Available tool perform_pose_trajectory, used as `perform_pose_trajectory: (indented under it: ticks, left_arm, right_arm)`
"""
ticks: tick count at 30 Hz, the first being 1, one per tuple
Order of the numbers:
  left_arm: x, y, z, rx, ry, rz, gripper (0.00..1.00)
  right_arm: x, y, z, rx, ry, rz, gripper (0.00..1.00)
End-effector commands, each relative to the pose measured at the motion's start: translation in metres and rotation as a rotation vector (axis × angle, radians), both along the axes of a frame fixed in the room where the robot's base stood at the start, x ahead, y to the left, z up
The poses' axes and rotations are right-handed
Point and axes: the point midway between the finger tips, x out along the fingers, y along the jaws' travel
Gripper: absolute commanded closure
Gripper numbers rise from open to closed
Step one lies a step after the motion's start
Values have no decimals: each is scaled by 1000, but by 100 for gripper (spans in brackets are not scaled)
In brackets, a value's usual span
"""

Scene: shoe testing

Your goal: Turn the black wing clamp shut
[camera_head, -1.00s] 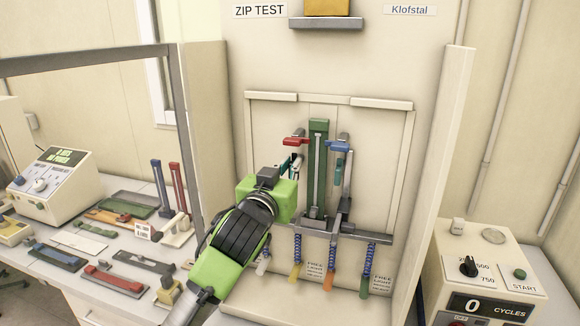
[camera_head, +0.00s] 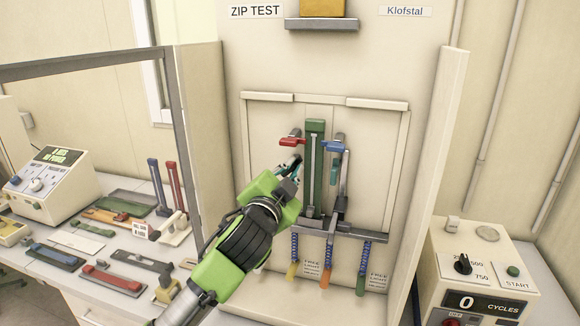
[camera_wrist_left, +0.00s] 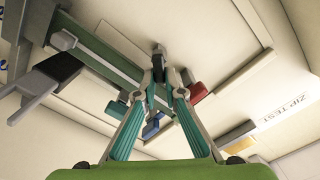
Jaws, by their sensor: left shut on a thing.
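My left gripper (camera_head: 291,164) reaches up to the zip test rig below the red lever (camera_head: 293,141). It also shows in the left wrist view (camera_wrist_left: 170,82), its teal fingers drawn close together at the tips. A small dark piece (camera_wrist_left: 158,50) at the fingertips seems to be the black wing clamp. The fingers and the gripper's green body hide most of it in the head view, so how far it is turned cannot be told. My right gripper is in neither view.
A green upright bar (camera_head: 315,165) and a blue lever (camera_head: 333,147) stand close to the right of the gripper. Springs with coloured tips hang below the crossbar (camera_head: 360,235). A bench with test pieces lies left, a cycle counter box (camera_head: 463,302) right.

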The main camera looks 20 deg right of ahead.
Motion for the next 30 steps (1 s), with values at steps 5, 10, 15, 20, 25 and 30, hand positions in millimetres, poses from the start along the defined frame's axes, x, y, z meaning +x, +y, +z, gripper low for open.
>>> perform_pose_trajectory:
  ticks: [5, 10, 15, 20, 25, 30]
  left_arm:
    - [-1, -2, -1, 140, -96, -1, 100]
    - [-2, -3, -3, 276, -187, 1, 100]
    - [-3, -4, -6, 400, -271, -1, 100]
    - [-3, -4, -8, 501, -338, 0, 100]
    - [-3, -5, -10, 580, -392, -1, 100]
    - [-3, -5, -11, 631, -427, -1, 100]
  right_arm:
    - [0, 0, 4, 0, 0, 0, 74]
    - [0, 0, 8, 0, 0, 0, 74]
    - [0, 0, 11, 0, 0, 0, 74]
    - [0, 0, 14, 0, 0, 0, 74]
    - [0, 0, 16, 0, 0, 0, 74]
    - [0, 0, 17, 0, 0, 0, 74]
